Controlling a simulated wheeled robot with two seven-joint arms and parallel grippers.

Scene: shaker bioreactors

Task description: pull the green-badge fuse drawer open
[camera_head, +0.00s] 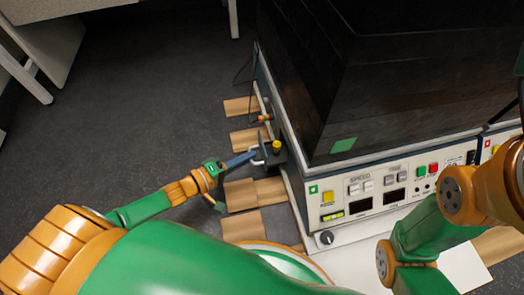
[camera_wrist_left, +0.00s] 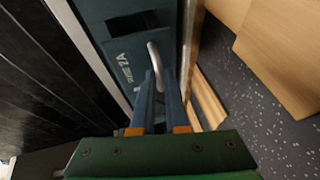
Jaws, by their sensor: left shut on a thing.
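The fuse drawer (camera_wrist_left: 125,58) is a dark blue-grey front with "FUSE 7A" lettering and a pale, curved handle (camera_wrist_left: 154,58). In the head view it is a small dark block (camera_head: 275,156) low on the left side of the green-badged machine. My left gripper (camera_head: 256,157) reaches it from the left. In the wrist view its two blue fingers (camera_wrist_left: 161,78) are shut on the handle. How far the drawer stands out is hard to tell. My right arm shows at the right; its gripper is out of view.
The shaker machine (camera_head: 370,190) has a green square badge (camera_head: 313,189) on its front panel and a dark hood (camera_head: 390,75) above. A yellow knob (camera_head: 276,145) and an orange fitting (camera_head: 265,118) sit on its left side. Wooden boards (camera_head: 240,195) lie beside it.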

